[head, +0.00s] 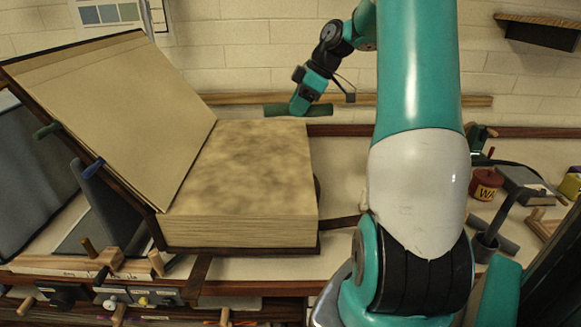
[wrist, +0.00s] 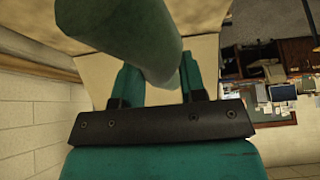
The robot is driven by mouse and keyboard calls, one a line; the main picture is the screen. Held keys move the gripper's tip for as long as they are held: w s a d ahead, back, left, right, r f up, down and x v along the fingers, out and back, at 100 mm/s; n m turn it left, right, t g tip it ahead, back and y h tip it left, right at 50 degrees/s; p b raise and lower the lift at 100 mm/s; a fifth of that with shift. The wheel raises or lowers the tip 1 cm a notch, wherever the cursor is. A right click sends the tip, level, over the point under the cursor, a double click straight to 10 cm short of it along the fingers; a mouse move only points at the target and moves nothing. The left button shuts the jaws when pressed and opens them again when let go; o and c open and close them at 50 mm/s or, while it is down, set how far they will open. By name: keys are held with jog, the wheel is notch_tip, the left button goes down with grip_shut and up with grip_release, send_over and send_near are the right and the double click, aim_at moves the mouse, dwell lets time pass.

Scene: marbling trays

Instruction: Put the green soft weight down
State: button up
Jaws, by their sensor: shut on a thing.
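The green soft weight (head: 322,110) is a dark green roll, seen in the head view just beyond the far edge of the thick open book (head: 240,170). My gripper (head: 300,108) is shut around it, with the roll sticking out on both sides. In the wrist view the weight (wrist: 130,42) is a large green cylinder between the fingers of my gripper (wrist: 160,78). I cannot tell whether the weight touches anything below it. The book's mottled page block lies flat, and its cover (head: 110,115) leans up to the left.
A green peg (head: 46,130) and a blue peg (head: 92,168) show at the cover's left edge. A red-brown jar (head: 486,184) and dark tools stand at the right. A wooden rail (head: 430,100) runs along the wall. Pale table (head: 270,268) is bare before the book.

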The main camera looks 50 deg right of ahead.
jog(key=p, duration=0.1)
send_over(290, 175)
jog(key=s+d, duration=0.1)
notch_tip(290, 175, down, 13)
jog(key=shift+s+d+r, duration=0.1)
jog(key=shift+d, duration=0.05)
jog(key=shift+f+p, duration=0.55)
jog(key=shift+f, duration=1.85)
jog(key=shift+f, duration=0.1)
jog(key=shift+f, duration=0.15)
jog(key=o, duration=1.1)
jog(key=shift+r, duration=0.2)
